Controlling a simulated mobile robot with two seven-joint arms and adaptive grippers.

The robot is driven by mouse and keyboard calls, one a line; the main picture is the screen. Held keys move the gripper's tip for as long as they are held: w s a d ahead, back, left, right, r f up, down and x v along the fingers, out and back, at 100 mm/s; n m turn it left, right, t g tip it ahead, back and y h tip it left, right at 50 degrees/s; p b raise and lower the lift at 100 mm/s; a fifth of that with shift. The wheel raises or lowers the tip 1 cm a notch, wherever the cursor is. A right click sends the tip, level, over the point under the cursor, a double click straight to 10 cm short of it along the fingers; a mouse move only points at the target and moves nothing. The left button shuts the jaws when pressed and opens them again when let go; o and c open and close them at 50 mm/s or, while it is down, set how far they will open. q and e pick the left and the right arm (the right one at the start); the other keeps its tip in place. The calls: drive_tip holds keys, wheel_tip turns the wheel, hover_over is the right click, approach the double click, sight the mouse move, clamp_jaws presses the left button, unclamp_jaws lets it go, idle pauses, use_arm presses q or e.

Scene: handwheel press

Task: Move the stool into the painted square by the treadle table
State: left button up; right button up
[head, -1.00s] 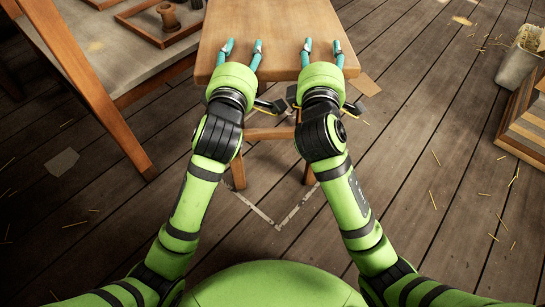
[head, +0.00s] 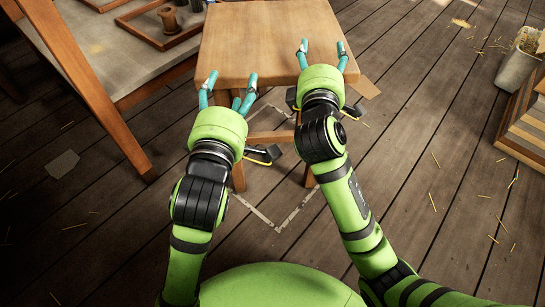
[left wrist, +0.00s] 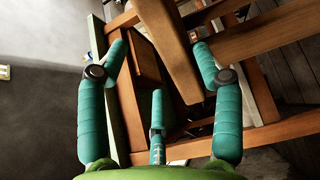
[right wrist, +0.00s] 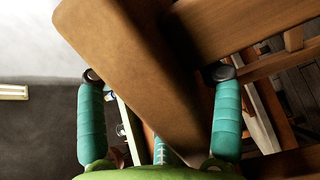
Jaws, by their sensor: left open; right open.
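The wooden stool (head: 262,35) stands upright in front of me, its seat at the top centre of the head view. Pale painted lines (head: 262,217) on the floor form a corner just in front of its near legs; the rest of the square is partly hidden under the stool. My left gripper (head: 231,84) is open and empty near the seat's near left corner. My right gripper (head: 323,50) is open at the seat's near right corner, one finger over the seat. The seat shows between the open fingers in the left wrist view (left wrist: 168,45) and right wrist view (right wrist: 125,60).
A table (head: 118,60) with a slanted wooden leg and a tray (head: 160,25) stands close on the left. A grey bucket (head: 517,62) and a stack of boards (head: 525,120) are at the right. Plank floor between is clear apart from straw and scraps.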

use_arm(q)
drive_tip(key=shift+s+a, duration=0.1)
drive_tip(key=shift+s, duration=0.8)
use_arm(e)
drive_tip(key=shift+s, duration=0.2)
drive_tip(key=s+a, duration=0.1)
drive_tip(key=s, duration=1)
drive_tip(key=shift+s+a, duration=0.25)
use_arm(q)
drive_tip(key=shift+r, duration=0.15)
use_arm(e)
drive_tip(key=shift+r, duration=0.1)
